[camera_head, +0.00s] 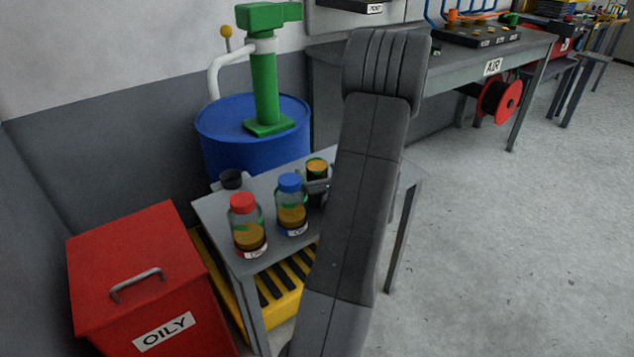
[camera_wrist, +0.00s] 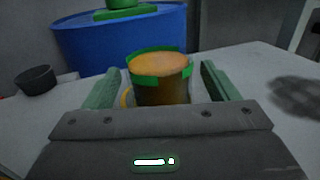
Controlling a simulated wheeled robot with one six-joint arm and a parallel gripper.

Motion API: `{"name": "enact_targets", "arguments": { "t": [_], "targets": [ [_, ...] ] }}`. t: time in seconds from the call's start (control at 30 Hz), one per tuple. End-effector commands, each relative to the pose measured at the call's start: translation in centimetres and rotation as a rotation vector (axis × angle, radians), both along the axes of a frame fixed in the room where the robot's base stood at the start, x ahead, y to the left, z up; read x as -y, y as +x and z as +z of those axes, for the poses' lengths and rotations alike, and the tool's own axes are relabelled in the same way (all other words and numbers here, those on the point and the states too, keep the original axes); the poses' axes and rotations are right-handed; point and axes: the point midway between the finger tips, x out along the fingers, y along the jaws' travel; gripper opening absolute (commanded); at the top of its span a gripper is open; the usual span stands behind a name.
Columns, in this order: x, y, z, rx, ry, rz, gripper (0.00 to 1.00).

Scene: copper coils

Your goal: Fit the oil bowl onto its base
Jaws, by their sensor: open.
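A small cup with an amber top and green tabs, which looks like the oil bowl (camera_head: 317,168), stands upright on the grey table (camera_head: 210,210). In the wrist view the oil bowl (camera_wrist: 161,72) sits between the two green fingers of my gripper (camera_wrist: 158,84). The gripper is open, with a finger on each side and a visible gap at the right. In the head view my arm hides most of the gripper. I cannot tell which thing is the base. A black cup (camera_head: 232,179) stands at the table's back left; it also shows in the wrist view (camera_wrist: 36,80).
A red-capped jar (camera_head: 245,228) and a blue-capped jar (camera_head: 291,205) stand on the table left of the oil bowl. A blue drum (camera_head: 225,130) with a green pump (camera_head: 264,90) is behind. A red OILY bin (camera_head: 120,245) is at the left. The floor at right is clear.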

Motion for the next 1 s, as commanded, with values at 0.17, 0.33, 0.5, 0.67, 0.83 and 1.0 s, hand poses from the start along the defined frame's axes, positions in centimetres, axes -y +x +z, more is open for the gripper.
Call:
{"name": "enact_targets", "arguments": {
  "t": [0.17, 0.33, 0.5, 0.67, 0.83, 1.0],
  "targets": [
    [-0.8, 2.3, -0.1, 0.002, 0.001, 0.002, 0.81],
    [-1.0, 2.9, 0.0, 0.0, 0.0, 0.0, 0.81],
    [-0.9, 2.8, 0.0, 0.0, 0.0, 0.0, 0.73],
    [-0.9, 2.8, 0.0, 0.0, 0.0, 0.0, 0.41],
    [-0.9, 2.8, 0.0, 0.001, 0.0, 0.0, 0.21],
    [-0.9, 2.8, 0.4, 0.002, 0.0, 0.0, 0.21]
  ]
}}
